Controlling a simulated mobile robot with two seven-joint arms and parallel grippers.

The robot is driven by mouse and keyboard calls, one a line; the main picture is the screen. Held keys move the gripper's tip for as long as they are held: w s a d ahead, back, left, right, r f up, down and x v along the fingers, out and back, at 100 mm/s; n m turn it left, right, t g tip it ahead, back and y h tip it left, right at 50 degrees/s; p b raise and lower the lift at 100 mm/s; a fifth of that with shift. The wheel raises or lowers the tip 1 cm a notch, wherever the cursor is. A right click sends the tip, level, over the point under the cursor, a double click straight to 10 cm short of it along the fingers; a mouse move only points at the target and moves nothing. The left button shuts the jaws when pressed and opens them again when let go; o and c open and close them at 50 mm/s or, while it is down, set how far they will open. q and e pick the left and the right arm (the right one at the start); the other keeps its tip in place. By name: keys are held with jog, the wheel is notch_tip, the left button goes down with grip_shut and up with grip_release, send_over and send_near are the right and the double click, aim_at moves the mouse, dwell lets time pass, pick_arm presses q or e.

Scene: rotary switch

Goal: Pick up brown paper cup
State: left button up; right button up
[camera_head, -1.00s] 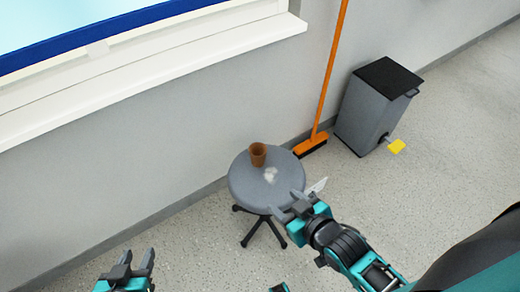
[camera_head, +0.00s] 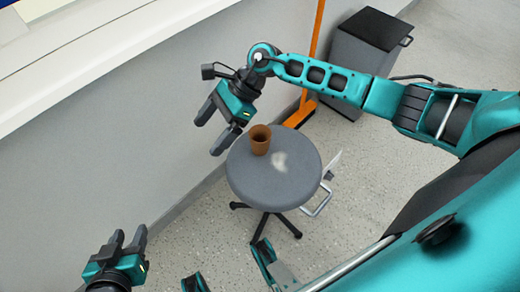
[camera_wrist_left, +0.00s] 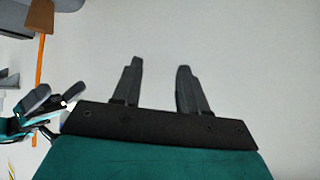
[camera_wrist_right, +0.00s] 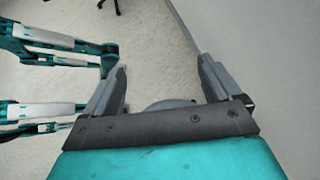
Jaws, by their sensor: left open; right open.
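The brown paper cup (camera_head: 260,139) stands upright near the back left edge of a round grey stool seat (camera_head: 270,185) in the head view. My right gripper (camera_head: 209,133) is open and empty, to the left of the cup and apart from it, by the wall side of the stool. Its spread fingers also show in the right wrist view (camera_wrist_right: 162,70), with no cup visible between them. My left gripper (camera_head: 128,237) is open and empty at the lower left, well away from the stool. Its fingers show in the left wrist view (camera_wrist_left: 156,75).
A whitish patch (camera_head: 280,162) marks the seat. An orange broom (camera_head: 304,108) leans on the wall behind the stool, near a grey bin (camera_head: 357,62). The wall (camera_head: 120,150) runs close along the left. Bare floor (camera_head: 195,228) lies in front.

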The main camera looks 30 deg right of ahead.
jog(key=w+d+f+n+h+b, duration=0.25)
jog(key=d+h, duration=0.25)
jog(key=d, duration=0.4)
jog(key=n+h, duration=0.2)
jog(key=h, duration=0.1)
send_over(260, 134)
jog(key=s, duration=0.1)
jog(key=f+b, duration=0.1)
jog(key=f, duration=0.3)
jog(key=f+b, duration=0.1)
jog(key=f, duration=0.3)
jog(key=s+a+f+b, duration=0.1)
jog(key=f, duration=0.3)
jog(key=shift+s, duration=0.1)
jog(key=shift+f, duration=0.2)
pick_arm(q)
jog(key=f, duration=0.1)
jog(key=d+f, duration=0.1)
jog(key=f, duration=0.1)
jog(key=shift+w+d+f, duration=0.3)
jog(key=shift+w+f, duration=0.1)
pick_arm(e)
jog(key=shift+c, duration=0.4)
pick_arm(q)
jog(key=shift+w+a+h, duration=0.1)
jog(key=shift+a+h, duration=0.05)
jog(key=shift+h, duration=0.15)
pick_arm(e)
jog(key=c, duration=0.9)
